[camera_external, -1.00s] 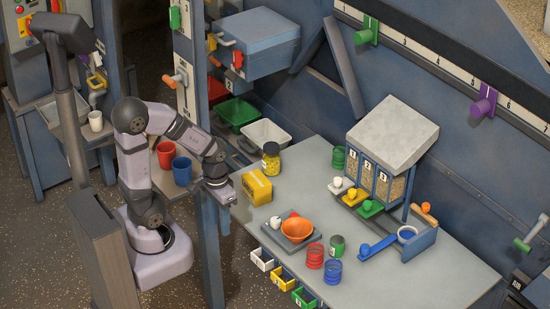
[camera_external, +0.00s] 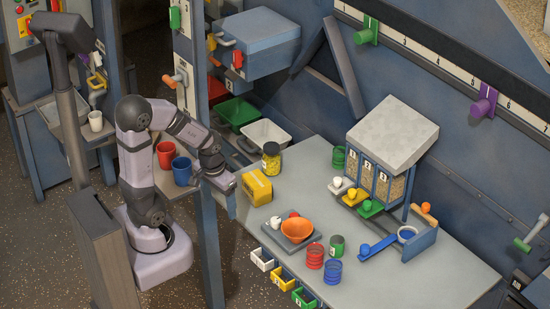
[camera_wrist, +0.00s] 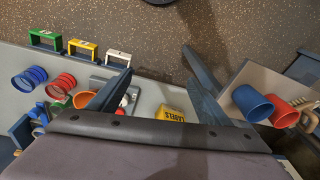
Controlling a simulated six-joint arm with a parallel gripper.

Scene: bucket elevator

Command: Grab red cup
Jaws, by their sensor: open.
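The red cup (camera_external: 166,154) stands on a small shelf behind my arm in the external view. The blue cup (camera_external: 182,171) stands close beside it. In the wrist view the red cup (camera_wrist: 284,109) is at the right, partly hidden by the blue cup (camera_wrist: 253,103). My gripper (camera_external: 226,184) is over the left edge of the worktable, to the right of both cups and apart from them. Its fingers (camera_wrist: 160,80) are spread in the wrist view, with nothing held between them.
A blue post (camera_external: 207,235) stands between the cup shelf and the worktable (camera_external: 400,285). A yellow box (camera_external: 257,187) is close to the right of my gripper. A jar (camera_external: 271,159), an orange bowl (camera_external: 297,231) and coiled red and blue rings are on the table.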

